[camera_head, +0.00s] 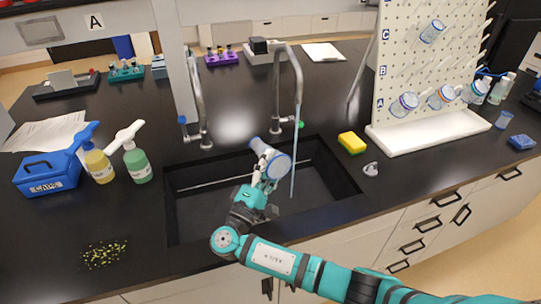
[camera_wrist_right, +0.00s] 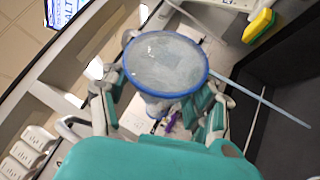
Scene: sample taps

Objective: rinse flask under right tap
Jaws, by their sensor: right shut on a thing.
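The clear flask (camera_head: 278,166) with blue edges is tilted over the black sink (camera_head: 352,186). My right gripper (camera_head: 262,180) is shut on it. In the right wrist view the flask's round, blue-rimmed end (camera_wrist_right: 165,63) faces the camera between the fingers (camera_wrist_right: 165,112) and hides part of the grip. The right tap (camera_head: 276,95) has a green handle, and a pale blue water stream (camera_head: 294,150) falls from its spout into the sink. The stream passes along the flask's right edge; I cannot tell whether it touches. My left gripper is not in view.
The left tap (camera_head: 199,100), with a blue handle, stands at the sink's back left. A yellow sponge (camera_head: 352,142) and a small clear item (camera_head: 370,169) lie right of the sink. A white pegboard rack (camera_head: 428,65) holds flasks. Bottles (camera_head: 137,163) and a blue caps box (camera_head: 46,174) stand left.

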